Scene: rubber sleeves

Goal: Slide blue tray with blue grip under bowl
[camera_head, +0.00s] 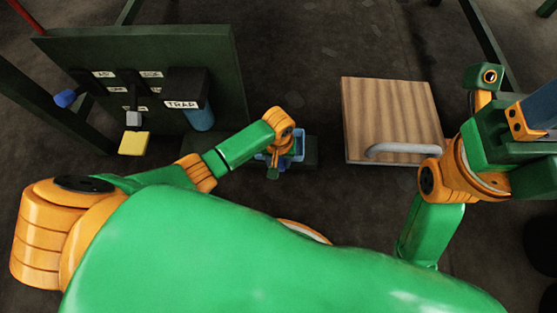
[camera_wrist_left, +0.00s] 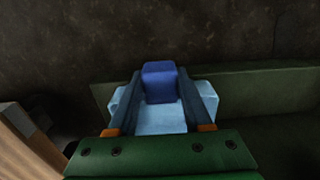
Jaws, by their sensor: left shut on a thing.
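The blue tray (camera_head: 298,148) sits on a dark green block below my left gripper (camera_head: 275,160) in the head view, partly hidden by the wrist. In the left wrist view the light blue tray (camera_wrist_left: 165,122) has a darker blue grip (camera_wrist_left: 159,82) standing up from it. My left gripper's two dark fingers lie on either side of this grip and are shut on it. My right gripper (camera_head: 538,108) is at the right edge of the head view, partly cut off, so its opening cannot be told. I cannot clearly make out a bowl.
A dark green panel (camera_head: 225,50) with labels, knobs and a yellow block (camera_head: 134,143) stands at left. A black box marked TRAP (camera_head: 187,86) holds a blue cylinder (camera_head: 201,118). A wooden board (camera_head: 390,110) with a grey handle (camera_head: 400,149) is at right.

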